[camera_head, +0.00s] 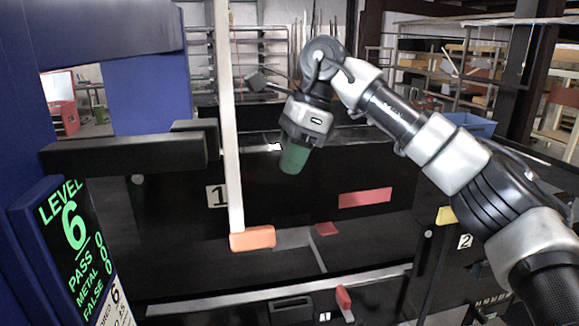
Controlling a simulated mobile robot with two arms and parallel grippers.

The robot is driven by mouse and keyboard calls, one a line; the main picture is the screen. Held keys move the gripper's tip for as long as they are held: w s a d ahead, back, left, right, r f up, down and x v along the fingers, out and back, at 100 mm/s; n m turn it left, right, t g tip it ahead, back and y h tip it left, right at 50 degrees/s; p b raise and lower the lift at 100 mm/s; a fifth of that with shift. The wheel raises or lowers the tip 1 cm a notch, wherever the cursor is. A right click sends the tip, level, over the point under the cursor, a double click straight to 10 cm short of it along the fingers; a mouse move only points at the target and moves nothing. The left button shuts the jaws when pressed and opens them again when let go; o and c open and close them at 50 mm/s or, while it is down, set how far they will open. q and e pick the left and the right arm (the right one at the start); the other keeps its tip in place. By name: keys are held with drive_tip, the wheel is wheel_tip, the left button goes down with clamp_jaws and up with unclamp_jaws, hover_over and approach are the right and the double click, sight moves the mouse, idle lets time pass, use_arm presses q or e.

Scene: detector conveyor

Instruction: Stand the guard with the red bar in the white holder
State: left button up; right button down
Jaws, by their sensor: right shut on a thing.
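My right gripper (300,150) points down above the dark machine. It is shut on a dull green piece (294,158); its fingers are hard to make out. A flat red bar (365,197) lies against the dark panel to the right of and below the gripper, apart from it. I cannot tell whether this bar belongs to the guard. A smaller red piece (327,229) and a red piece at the front (344,300) also show. No white holder can be made out for certain. My left gripper is not in view.
A tall white post (230,120) with an orange block (252,238) at its foot stands left of the gripper. A display panel (78,235) stands at the left. A yellow piece (446,216) is at the right. Shelves stand behind.

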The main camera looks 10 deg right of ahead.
drive_tip(key=shift+s+r, duration=0.1)
drive_tip(key=shift+r, duration=3.25)
